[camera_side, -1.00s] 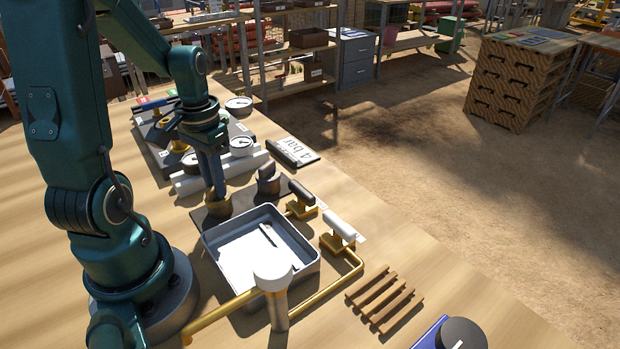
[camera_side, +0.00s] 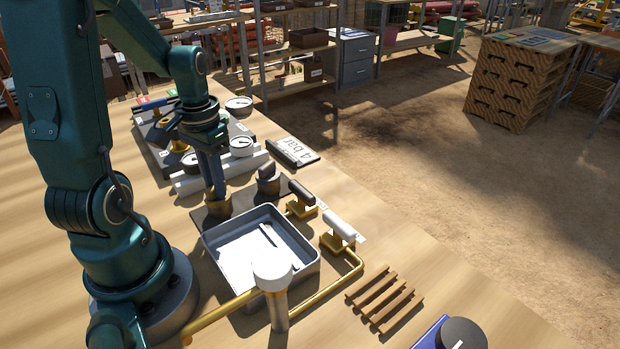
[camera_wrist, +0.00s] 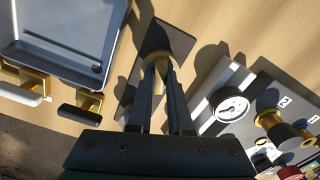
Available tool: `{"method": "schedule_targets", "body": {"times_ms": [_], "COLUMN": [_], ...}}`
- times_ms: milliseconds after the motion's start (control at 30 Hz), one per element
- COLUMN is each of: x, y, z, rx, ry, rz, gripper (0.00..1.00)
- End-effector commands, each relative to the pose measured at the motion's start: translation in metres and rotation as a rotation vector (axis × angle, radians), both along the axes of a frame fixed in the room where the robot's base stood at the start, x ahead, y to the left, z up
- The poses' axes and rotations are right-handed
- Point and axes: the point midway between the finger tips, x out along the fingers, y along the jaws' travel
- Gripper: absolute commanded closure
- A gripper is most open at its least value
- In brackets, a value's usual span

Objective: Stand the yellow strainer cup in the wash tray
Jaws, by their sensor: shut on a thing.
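The yellow strainer cup (camera_side: 218,208) is a small brass-coloured piece at the left end of a dark mat, behind the wash tray. My gripper (camera_side: 217,190) points down with its fingers shut on the cup, hiding part of it. In the wrist view the cup (camera_wrist: 155,42) shows between and beyond the fingertips of my gripper (camera_wrist: 158,66). Whether the cup touches the mat is hard to tell. The wash tray (camera_side: 311,268) is a grey square tray with a pale floor, just in front of the cup. A thin tool lies in it.
A dark grey fitting (camera_side: 268,182) stands at the mat's right end. Brass valves with a black handle (camera_side: 301,192) and a white handle (camera_side: 340,226) stand right of the tray. A white-capped post (camera_side: 272,278) and brass pipe are at its front. Gauges (camera_side: 242,146) stand behind.

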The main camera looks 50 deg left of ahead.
Motion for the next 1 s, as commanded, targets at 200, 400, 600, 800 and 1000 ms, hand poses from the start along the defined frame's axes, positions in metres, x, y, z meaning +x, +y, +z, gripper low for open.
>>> {"method": "schedule_targets", "body": {"times_ms": [200,400,600,800,1000], "x": [0.000,0.001,0.001,0.001,0.000], "y": [0.000,0.001,0.001,0.001,0.000], "z": [0.003,0.021,0.040,0.059,0.070], "rx": [0.002,0.005,0.004,0.004,0.002], "ry": [-0.002,-0.004,-0.004,-0.004,-0.002], "rz": [0.000,0.000,0.000,0.000,0.000], "gripper": [1.00,1.00,1.00,1.00,1.00]}}
